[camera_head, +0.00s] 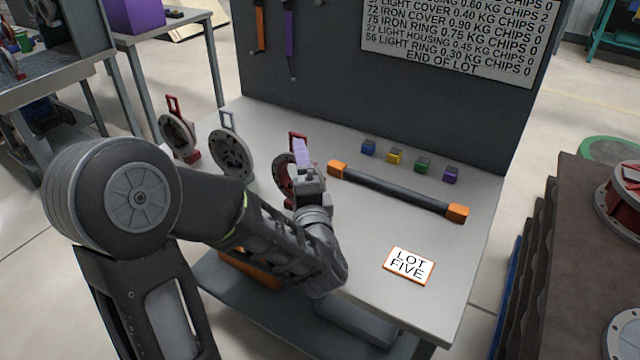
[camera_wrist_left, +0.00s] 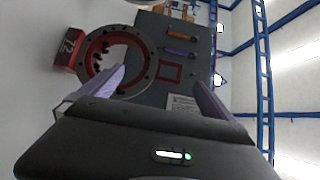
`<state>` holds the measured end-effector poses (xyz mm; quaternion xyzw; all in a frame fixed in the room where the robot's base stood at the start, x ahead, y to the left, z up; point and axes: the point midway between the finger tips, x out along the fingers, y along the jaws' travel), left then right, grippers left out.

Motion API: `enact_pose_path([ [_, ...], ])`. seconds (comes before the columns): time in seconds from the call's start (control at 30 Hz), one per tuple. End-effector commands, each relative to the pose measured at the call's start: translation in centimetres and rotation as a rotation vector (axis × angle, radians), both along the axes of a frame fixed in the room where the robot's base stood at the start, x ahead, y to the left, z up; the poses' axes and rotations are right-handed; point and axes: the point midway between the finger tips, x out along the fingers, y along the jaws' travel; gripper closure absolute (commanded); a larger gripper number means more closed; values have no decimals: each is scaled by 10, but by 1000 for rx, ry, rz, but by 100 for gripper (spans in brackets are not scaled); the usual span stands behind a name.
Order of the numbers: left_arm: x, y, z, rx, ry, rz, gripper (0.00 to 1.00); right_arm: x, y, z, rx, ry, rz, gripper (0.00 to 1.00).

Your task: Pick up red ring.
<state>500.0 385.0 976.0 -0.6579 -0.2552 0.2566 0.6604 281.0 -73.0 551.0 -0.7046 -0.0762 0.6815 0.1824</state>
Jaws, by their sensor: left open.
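A red ring (camera_head: 284,174) with a red square handle on top stands upright on the grey table in the head view, partly hidden behind my left gripper (camera_head: 302,155). In the left wrist view the ring (camera_wrist_left: 89,57) shows a grey bolted rim, a red inside and a red base block marked 72. Its square handle (camera_wrist_left: 171,82) shows between the two purple fingers of my left gripper (camera_wrist_left: 160,76). The fingers are apart; I cannot tell whether they touch the handle. A second red ring piece (camera_head: 177,135) stands at the table's far left. My right gripper is out of view.
A grey ring piece (camera_head: 228,155) stands between the red ones. A black bar with orange ends (camera_head: 395,190), several small coloured blocks (camera_head: 395,156) and a LOT FIVE card (camera_head: 409,265) lie to the right. A dark back panel (camera_head: 330,80) rises behind the table.

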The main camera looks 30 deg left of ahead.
Motion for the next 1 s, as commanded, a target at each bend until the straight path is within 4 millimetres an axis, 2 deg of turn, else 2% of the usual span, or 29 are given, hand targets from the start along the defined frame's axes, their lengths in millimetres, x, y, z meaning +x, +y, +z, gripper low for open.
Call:
enact_pose_path([
  [0.27,2,1,1,-1,0,-1,0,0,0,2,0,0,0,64],
  [0.5,18,16,0,-2,-1,-2,0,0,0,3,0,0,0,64],
  [0.83,21,18,0,-3,-1,-3,0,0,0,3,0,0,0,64],
  [1.0,33,28,0,-4,-1,-1,0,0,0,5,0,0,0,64],
])
